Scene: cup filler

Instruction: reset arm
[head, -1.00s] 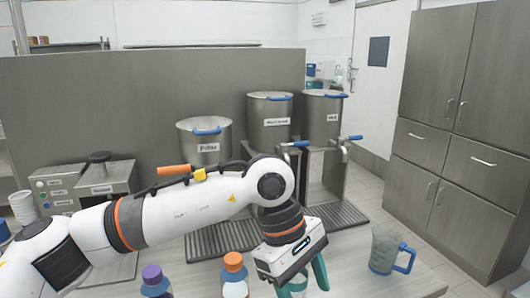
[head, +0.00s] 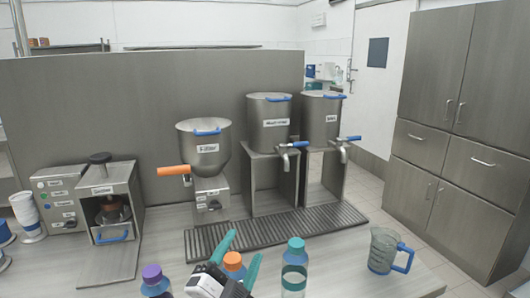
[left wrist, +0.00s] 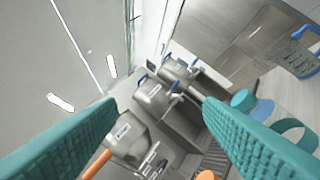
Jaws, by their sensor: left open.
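My left gripper (head: 238,262) is at the bottom middle of the head view, its teal fingers spread and pointing up and away. It is open with nothing between its fingers. In the left wrist view both teal fingers (left wrist: 160,130) stand wide apart. An orange-capped bottle (head: 234,262) shows behind the fingers, partly hidden by them. A teal-capped bottle (head: 294,270) stands upright just right of the gripper, apart from it. It also shows in the left wrist view (left wrist: 243,98), beside the right finger. My right gripper is not in view.
A purple-capped bottle (head: 155,282) stands left of the gripper. A clear jug with a blue handle (head: 383,250) stands at the right. The filler (head: 204,150) and two labelled pots (head: 270,122) with taps stand behind a drip grate (head: 275,230). Stacked cups (head: 25,212) are far left.

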